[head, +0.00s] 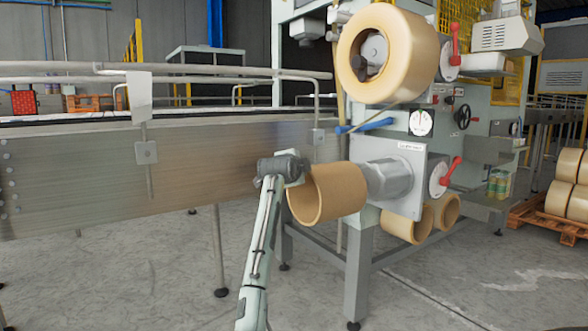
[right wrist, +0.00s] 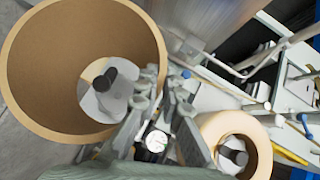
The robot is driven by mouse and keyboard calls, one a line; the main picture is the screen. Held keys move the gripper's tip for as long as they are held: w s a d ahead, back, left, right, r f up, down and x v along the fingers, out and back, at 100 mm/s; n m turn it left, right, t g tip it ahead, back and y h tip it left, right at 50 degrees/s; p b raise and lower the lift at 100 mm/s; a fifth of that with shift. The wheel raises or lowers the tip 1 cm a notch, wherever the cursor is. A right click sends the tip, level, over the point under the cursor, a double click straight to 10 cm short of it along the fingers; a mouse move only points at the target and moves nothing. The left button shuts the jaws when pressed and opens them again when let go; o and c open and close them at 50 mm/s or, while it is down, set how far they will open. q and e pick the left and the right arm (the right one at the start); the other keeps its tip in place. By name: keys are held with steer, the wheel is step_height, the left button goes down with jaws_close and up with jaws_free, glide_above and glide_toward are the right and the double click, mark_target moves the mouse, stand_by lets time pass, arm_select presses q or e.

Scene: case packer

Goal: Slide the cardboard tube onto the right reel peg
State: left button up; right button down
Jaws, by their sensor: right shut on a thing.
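The brown cardboard tube (head: 328,194) is held sideways in front of the lower grey reel peg (head: 388,180) on the machine. Its open end faces left in the head view. In the right wrist view I look through the tube (right wrist: 45,60) and see the peg's grey end with a dark knob (right wrist: 108,92) within its far opening. The tube's far end is close to the peg; I cannot tell whether the peg's tip is inside. My right gripper (head: 296,170) is shut on the tube's wall at its near rim. My left gripper is out of view.
A large tape roll (head: 412,52) sits on the upper peg above, also visible in the right wrist view (right wrist: 212,128). A conveyor (head: 90,180) runs along the left. Red levers and a blue handle (head: 365,126) stick out nearby. Rolls lie below the machine (head: 398,222).

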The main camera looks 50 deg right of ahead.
steer(key=shift+s+d, duration=0.2)
steer(key=shift+d, duration=0.75)
steer(key=shift+s+d, duration=0.2)
steer(key=shift+d, duration=0.7)
